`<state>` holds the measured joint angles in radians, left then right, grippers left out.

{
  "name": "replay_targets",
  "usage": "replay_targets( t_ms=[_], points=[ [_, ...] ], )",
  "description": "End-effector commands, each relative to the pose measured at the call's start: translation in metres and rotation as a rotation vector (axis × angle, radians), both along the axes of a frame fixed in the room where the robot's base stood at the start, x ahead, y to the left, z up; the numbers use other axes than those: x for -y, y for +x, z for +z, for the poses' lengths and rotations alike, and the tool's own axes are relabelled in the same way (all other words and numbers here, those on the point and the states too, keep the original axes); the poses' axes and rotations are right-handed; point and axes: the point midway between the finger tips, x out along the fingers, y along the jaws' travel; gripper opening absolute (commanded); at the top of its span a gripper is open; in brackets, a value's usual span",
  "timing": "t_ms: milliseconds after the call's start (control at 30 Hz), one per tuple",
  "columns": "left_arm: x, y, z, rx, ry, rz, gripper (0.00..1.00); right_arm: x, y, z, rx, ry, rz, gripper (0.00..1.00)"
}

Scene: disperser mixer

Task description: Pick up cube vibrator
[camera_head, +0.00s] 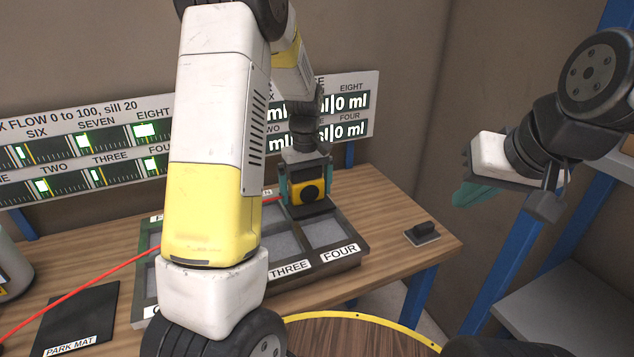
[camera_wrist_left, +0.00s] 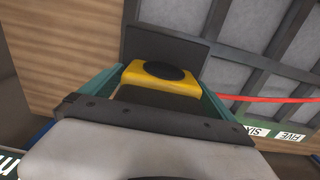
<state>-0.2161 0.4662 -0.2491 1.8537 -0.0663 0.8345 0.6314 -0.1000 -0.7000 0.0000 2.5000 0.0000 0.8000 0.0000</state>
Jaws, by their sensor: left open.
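The cube vibrator, a yellow cube (camera_head: 298,194) with a black round face, sits at the back edge of the compartment tray (camera_head: 350,262), above FOUR. My left gripper (camera_head: 306,182) reaches down over it, with one teal finger on each side. The fingers are open around the cube; contact is not clear. In the left wrist view the yellow cube (camera_wrist_left: 140,78) lies between the teal fingers of the left gripper (camera_wrist_left: 165,88), against a dark plate (camera_wrist_left: 165,45). My right gripper (camera_head: 470,194) is raised at the right, away from the table; its finger gap is hidden.
A red cable (camera_head: 85,285) runs across the table toward the cube, partly behind my left arm. A black park mat (camera_head: 80,315) lies at the left. A small black-topped block (camera_head: 424,233) stands right of the tray. Display panels (camera_head: 350,110) line the wall behind.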

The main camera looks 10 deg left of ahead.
Motion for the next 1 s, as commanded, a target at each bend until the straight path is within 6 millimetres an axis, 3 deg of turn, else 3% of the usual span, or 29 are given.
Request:
replay_targets(
  t_ms=[100, 533, 1000],
  points=[
    [0.000, 0.000, 0.000, 0.000, 0.000, 0.000, 0.98, 0.000, 0.000, 0.000, 0.000, 0.000, 0.000, 0.00],
    [0.000, 0.000, 0.001, 0.001, -0.001, 0.000, 0.14, 0.000, 0.000, 0.000, 0.000, 0.000, 0.000, 0.00],
    [0.000, 0.001, 0.011, 0.006, -0.001, -0.001, 0.11, 0.000, 0.000, 0.000, 0.000, 0.000, 0.000, 0.00]
  ],
)
